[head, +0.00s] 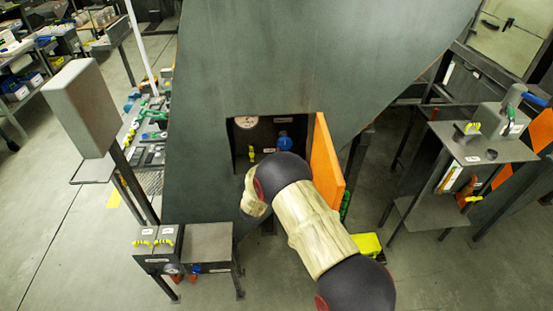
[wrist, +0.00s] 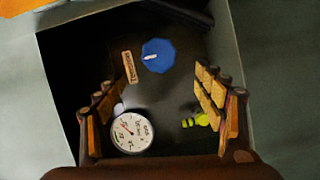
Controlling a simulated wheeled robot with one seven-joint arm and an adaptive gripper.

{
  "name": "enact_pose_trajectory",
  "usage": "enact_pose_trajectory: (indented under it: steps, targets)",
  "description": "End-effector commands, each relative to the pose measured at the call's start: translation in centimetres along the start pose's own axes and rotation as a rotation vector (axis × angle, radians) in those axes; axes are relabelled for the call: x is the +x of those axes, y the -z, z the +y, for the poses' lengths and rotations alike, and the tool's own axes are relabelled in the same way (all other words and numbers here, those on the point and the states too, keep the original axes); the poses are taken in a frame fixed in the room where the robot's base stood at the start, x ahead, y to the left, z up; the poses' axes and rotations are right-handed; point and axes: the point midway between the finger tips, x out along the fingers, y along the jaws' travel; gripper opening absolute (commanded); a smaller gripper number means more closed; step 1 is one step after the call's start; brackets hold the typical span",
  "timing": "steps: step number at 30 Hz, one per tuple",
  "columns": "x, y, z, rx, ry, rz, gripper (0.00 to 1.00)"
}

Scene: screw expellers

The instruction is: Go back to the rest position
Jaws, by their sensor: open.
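My gripper (wrist: 158,95) is open in the wrist view, with its two padded fingers apart and nothing between them but the view of a dark recess. Behind and between the fingers are a blue knob (wrist: 158,56), a white round gauge (wrist: 132,133) and a yellow-green handle (wrist: 197,121) near the right finger. In the head view my arm reaches to the recess (head: 268,128) in the big grey-green machine (head: 300,60), and it hides the gripper's fingers. The blue knob (head: 284,143), the gauge (head: 245,122) and the yellow-green handle (head: 252,154) show there above my arm.
An open orange door (head: 325,165) stands close to the right of my arm. A low grey stand (head: 208,243) with yellow handles is at lower left. A grey table (head: 470,150) with several fittings is at right. Bare floor lies at far left.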

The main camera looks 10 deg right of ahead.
Motion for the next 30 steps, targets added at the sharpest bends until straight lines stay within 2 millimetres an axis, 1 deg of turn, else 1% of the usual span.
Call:
enact_pose_trajectory:
  steps: [10,14,17,18,20,21,22,23,24,26,27,29,30]
  targets:
    - [0.1,0.0,0.0,0.002,0.0,0.0,0.7]
    - [0.1,0.0,-0.2,0.056,0.01,0.001,0.7]
    - [-0.1,0.6,-2.6,0.167,0.097,0.012,0.7]
    - [-0.4,0.9,-4.2,0.221,0.159,0.021,0.7]
    - [-1.6,1.1,-7.5,0.291,0.276,0.026,0.7]
    - [-2.6,1.1,-9.8,0.334,0.36,0.024,0.7]
    - [-3.6,1.0,-11.4,0.365,0.425,0.018,0.7]
    - [-4.7,1.0,-12.8,0.397,0.491,0.009,0.7]
    - [-6.2,1.3,-14.0,0.44,0.577,-0.004,0.7]
    - [-8.7,1.6,-14.9,0.502,0.702,-0.032,0.7]
    - [-10.3,1.7,-15.0,0.542,0.78,-0.058,0.7]
    - [-12.9,1.6,-14.6,0.595,0.89,-0.105,0.7]
    - [-14.7,1.4,-13.8,0.625,0.958,-0.142,0.7]
